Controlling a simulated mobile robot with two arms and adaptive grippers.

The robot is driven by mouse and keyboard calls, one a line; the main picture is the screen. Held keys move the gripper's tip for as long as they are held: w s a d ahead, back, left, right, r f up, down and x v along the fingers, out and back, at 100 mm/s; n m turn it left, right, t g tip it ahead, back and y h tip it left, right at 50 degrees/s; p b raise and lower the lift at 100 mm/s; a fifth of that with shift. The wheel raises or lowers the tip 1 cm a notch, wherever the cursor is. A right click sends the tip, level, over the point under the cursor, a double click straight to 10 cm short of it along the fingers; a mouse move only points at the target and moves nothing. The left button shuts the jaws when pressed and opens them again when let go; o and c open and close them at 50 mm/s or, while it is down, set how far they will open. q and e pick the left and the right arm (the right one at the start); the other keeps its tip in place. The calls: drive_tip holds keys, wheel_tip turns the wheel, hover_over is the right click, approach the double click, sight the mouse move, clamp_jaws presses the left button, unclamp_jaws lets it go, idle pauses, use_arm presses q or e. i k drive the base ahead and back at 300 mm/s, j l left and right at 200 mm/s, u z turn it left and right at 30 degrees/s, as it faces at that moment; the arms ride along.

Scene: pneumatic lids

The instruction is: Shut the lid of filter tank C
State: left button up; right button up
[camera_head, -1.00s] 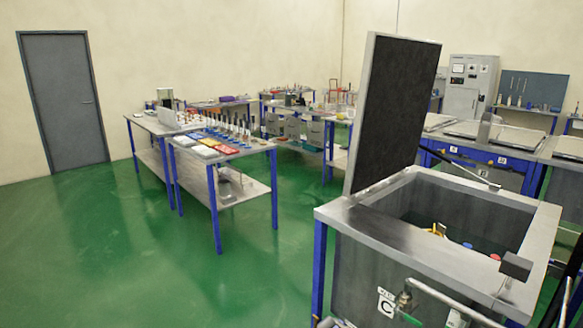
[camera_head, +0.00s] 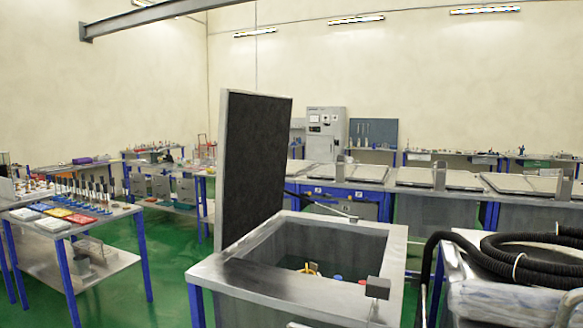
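Filter tank C (camera_head: 228,284) stands in front of me, a grey metal tank on blue legs. Its lid (camera_head: 250,165) stands raised, close to upright, at the left side of the opening, with its dark inner face towards the right. A black block (camera_head: 377,287) on an arm sits at the tank's right front rim. Inside the tank, small yellow, blue and red items (camera_head: 336,279) show near the bottom. The C label is out of view now. Neither of my grippers shows.
A second metal unit (camera_head: 480,300) with a coiled black hose (camera_head: 530,258) stands close at the right. A bench with coloured trays (camera_head: 70,213) is at the left. A row of closed tanks (camera_head: 440,178) runs behind. Green floor (camera_head: 175,255) is free between bench and tank.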

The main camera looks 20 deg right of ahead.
sight(254, 128)
drive_tip(key=i+j+z, duration=0.15)
drive_tip(key=z, duration=0.25)
drive_tip(key=j+z, duration=0.35)
drive_tip(key=i+j+z, duration=0.1)
drive_tip(key=j+z, duration=0.4)
drive_tip(key=j, duration=0.55)
drive_tip(key=j+z, duration=0.15)
drive_tip(key=j, duration=0.5)
drive_tip(key=j+z, duration=0.1)
drive_tip(key=j, duration=0.55)
drive_tip(key=j+z, duration=0.15)
drive_tip(key=j, duration=0.45)
drive_tip(key=k+j+z, duration=0.1)
drive_tip(key=j, duration=0.55)
drive_tip(key=k, duration=0.05)
